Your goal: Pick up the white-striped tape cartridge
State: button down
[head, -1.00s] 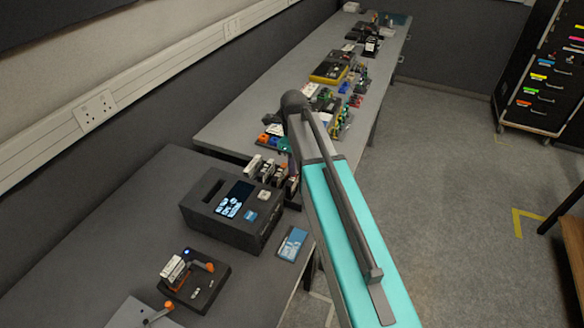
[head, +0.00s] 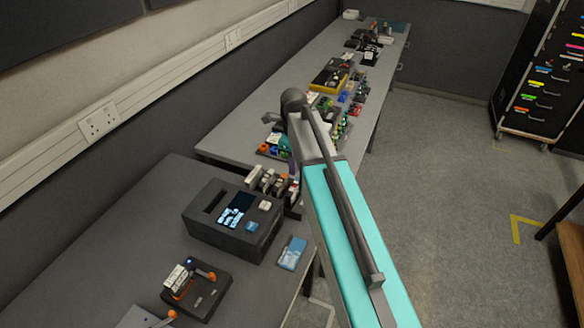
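A row of small upright cartridges (head: 267,180) stands in a dark rack on the near bench, just behind the dark label printer. Several have pale tops, and one at the right end shows red and white. They are too small for me to tell which one carries white stripes. My teal arm crosses the middle of the view, and its far end bends down near the right end of this row. My gripper is mostly hidden behind my own arm there. I cannot make out its fingers or whether it touches or holds anything.
The dark printer (head: 211,230) with a lit screen stands in front of the row. A blue card (head: 291,253) lies by the bench edge. A small dark device with orange levers (head: 197,291) is nearer. The far bench (head: 225,133) holds many small parts.

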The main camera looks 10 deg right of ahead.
aim_at(267, 187)
jog(key=k, duration=1)
